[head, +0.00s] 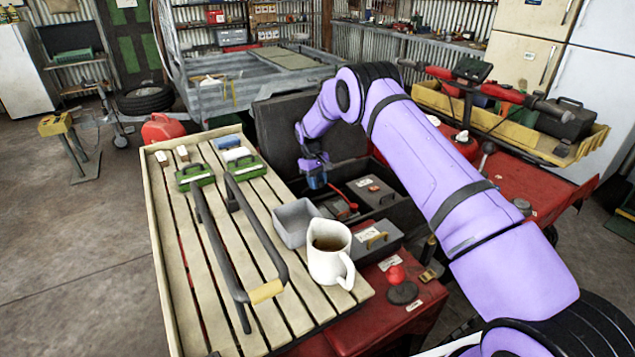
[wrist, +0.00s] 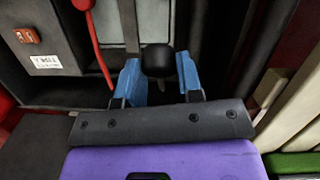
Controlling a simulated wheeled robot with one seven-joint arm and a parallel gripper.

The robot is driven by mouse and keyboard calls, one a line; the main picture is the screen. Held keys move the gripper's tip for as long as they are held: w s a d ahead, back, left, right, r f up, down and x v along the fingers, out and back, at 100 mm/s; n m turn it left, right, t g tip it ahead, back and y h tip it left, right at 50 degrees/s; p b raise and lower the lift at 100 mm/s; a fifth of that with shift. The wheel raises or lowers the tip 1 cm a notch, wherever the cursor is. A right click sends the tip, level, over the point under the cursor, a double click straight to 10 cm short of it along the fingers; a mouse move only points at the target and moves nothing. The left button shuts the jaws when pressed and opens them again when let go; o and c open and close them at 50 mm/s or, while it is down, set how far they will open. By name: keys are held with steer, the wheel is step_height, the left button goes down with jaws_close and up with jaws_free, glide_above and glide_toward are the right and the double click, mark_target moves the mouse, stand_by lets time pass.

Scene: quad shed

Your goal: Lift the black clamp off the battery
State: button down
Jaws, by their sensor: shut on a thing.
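My gripper (head: 316,180) reaches down into the open black box at the middle of the head view. In the wrist view its two blue fingers (wrist: 158,78) are shut on a round black knob (wrist: 158,60), which I take as part of the black clamp. The rest of the clamp is mostly hidden by my fingers and dark shadow. A grey battery-like case (head: 370,190) with a white label sits in the box, to the right of my gripper. It also shows at upper left in the wrist view (wrist: 40,65), with a red part. I cannot tell whether clamp and case touch.
A red cable (head: 342,194) hangs close beside my gripper. The black box (head: 392,213) has walls around it and a raised lid (head: 275,130) behind. A slatted rack (head: 165,215) at left holds a grey tray (head: 293,222), a white jug (head: 328,262) and a bent bar (head: 215,240).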

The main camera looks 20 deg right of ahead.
steer(key=c, duration=1.1)
jaws_free()
steer(key=shift+w+d, duration=0.1)
steer(key=shift+w, duration=0.1)
steer(key=shift+o, duration=0.2)
steer(key=v, duration=1)
steer(key=shift+r, duration=0.4)
